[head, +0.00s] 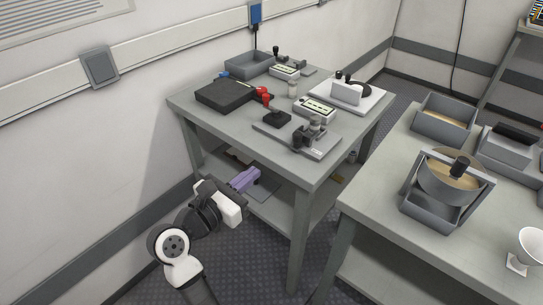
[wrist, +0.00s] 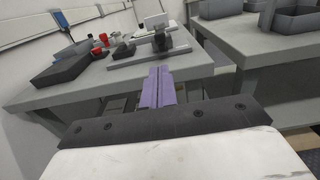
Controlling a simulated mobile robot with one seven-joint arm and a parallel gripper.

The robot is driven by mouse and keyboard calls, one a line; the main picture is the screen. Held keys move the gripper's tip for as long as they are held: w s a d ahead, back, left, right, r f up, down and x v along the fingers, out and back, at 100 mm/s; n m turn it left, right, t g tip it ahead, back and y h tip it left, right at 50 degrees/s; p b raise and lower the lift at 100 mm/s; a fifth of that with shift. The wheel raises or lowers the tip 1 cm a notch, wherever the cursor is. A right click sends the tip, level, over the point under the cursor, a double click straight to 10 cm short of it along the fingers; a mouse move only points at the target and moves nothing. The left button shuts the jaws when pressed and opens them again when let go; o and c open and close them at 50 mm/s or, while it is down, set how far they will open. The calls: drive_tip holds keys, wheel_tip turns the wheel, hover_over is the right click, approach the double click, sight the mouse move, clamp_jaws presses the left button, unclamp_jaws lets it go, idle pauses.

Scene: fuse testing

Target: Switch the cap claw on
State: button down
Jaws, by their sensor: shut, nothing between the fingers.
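A fixture with grey and black clamp parts on a flat metal plate (head: 292,139) stands at the table's front corner. It also shows in the wrist view (wrist: 148,53), beyond my fingers. My gripper (head: 247,179), with purple fingers, is below tabletop height at the table's front left side. In the wrist view my gripper (wrist: 159,88) is shut and empty, apart from every device.
The grey table (head: 235,127) also bears a black case (head: 220,96), a grey bin (head: 245,67), button boxes (head: 315,108) and a white-based device (head: 347,94). The table's edge and leg are close to my gripper. A second table (head: 373,215) stands right, across a narrow gap.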

sight(294, 140)
drive_tip(key=p+x, duration=0.4)
drive_tip(key=x, duration=0.8)
drive_tip(key=shift+r, duration=0.1)
drive_tip(key=shift+w+d, duration=0.4)
drive_tip(key=shift+w, duration=0.15)
drive_tip(key=shift+w, duration=0.1)
